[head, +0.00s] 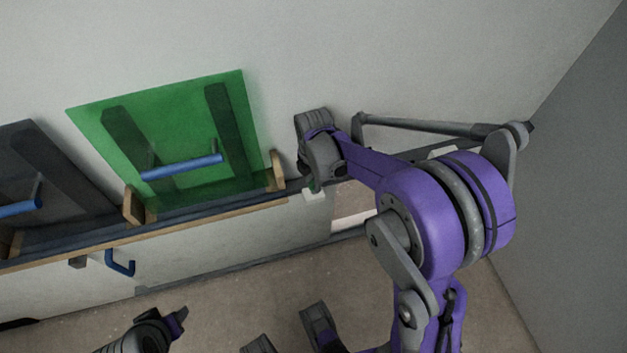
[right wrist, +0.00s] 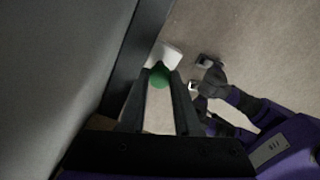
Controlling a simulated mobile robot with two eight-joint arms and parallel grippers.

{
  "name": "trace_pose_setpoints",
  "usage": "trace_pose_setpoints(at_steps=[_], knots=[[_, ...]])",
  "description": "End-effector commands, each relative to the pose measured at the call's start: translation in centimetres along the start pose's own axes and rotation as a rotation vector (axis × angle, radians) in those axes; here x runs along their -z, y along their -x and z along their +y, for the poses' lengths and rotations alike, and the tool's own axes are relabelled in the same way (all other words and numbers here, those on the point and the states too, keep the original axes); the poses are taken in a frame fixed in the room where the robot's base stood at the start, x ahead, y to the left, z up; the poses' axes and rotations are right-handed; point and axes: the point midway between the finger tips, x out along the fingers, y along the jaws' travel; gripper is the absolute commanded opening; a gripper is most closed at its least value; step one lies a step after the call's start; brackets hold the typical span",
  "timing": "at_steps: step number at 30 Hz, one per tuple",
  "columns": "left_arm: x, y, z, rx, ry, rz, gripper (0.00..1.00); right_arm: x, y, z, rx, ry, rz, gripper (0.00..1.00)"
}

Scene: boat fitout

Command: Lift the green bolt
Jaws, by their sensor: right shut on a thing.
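The green bolt shows as a round green end (right wrist: 158,77) between the fingertips in the right wrist view. In the head view only a small bit of green shows under my right gripper (head: 313,184). My right gripper, also seen in the right wrist view (right wrist: 160,84), is shut on the bolt. The rest of the bolt is hidden by the fingers. A small white block (head: 314,195) is right by the fingertips; it also shows behind the bolt in the right wrist view (right wrist: 168,54). Whether bolt and block touch cannot be told. A dark part at the lower left of the head view may be my left gripper; its jaws are unclear.
A green panel (head: 190,125) with a blue handle (head: 182,167) leans on the wall left of my right gripper. A dark panel (head: 45,170) with another blue handle (head: 20,208) is farther left. A wood-edged ledge (head: 160,231) runs below them. A blue hook (head: 120,264) hangs underneath.

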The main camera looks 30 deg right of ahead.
Motion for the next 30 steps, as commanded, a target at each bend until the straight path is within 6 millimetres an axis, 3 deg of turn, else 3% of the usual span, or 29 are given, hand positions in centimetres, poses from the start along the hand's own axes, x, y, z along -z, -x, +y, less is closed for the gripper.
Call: trace_pose_setpoints(at_steps=[9,18,19,23,30], knots=[[1.2,2.4,0.0,0.000,0.000,0.009,0.50,0.0,3.9,0.1,-0.001,0.000,-0.001,0.00],[1.1,2.3,0.0,0.000,0.000,0.008,0.50,0.0,3.9,0.1,0.000,-0.001,-0.001,0.00],[1.1,2.3,0.0,0.000,0.000,0.008,0.50,0.0,3.8,0.1,0.000,-0.001,-0.002,0.36],[1.1,2.3,0.0,0.000,0.000,0.008,0.50,0.0,3.8,0.0,0.000,-0.001,-0.001,0.60],[1.1,2.3,0.0,0.000,0.000,0.008,0.50,0.0,3.8,0.0,0.001,0.000,-0.001,0.62]])
